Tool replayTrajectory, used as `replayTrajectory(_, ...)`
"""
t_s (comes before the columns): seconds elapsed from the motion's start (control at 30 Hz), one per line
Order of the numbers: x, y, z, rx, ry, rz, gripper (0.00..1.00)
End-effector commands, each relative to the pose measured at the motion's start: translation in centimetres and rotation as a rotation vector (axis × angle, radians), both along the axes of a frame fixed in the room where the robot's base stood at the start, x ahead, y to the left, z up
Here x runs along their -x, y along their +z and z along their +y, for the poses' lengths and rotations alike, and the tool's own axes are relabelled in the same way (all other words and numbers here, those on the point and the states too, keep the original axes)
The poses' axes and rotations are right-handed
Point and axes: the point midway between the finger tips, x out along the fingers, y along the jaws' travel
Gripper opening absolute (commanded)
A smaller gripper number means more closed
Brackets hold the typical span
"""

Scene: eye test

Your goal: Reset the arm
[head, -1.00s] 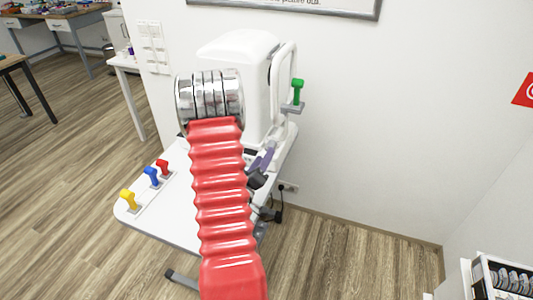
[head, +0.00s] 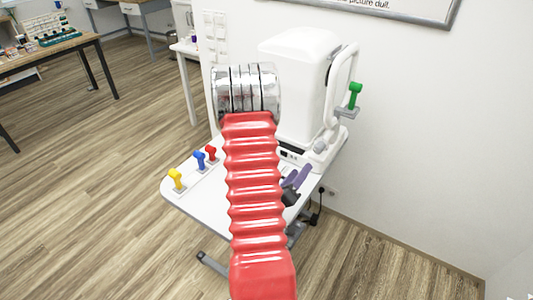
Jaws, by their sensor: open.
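My arm rises from the bottom of the head view, with red bellows and silver rings at its bend. My gripper (head: 300,176), with purple fingers and a dark body, shows just right of the bellows. It is open and appears empty, near the right part of the white table (head: 208,223), in front of the white eye-test machine's base. Whether it touches anything I cannot tell. The eye-test machine (head: 298,80) stands on the table's back part, partly hidden by my arm.
Yellow (head: 176,179), blue (head: 200,160) and red (head: 211,153) levers stand on the table's left side. A green lever (head: 355,94) is on the machine's right. A wall (head: 430,150) closes off the right. Wooden floor at left is open, with a workbench (head: 50,52) beyond.

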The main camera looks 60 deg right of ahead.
Motion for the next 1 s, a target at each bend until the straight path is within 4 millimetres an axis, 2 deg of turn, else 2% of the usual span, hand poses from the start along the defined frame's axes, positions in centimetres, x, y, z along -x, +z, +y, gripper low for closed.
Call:
replayTrajectory(0.37,-0.1,0.0,0.0,-0.001,0.003,-0.002,0.45)
replayTrajectory(0.53,-1.9,0.3,0.0,-0.028,0.039,-0.046,0.45)
replayTrajectory(0.67,-5.2,0.8,0.2,-0.083,0.109,-0.122,0.45)
replayTrajectory(0.77,-8.6,1.3,0.9,-0.145,0.181,-0.191,0.45)
replayTrajectory(1.0,-16.6,3.0,4.3,-0.313,0.358,-0.325,0.45)
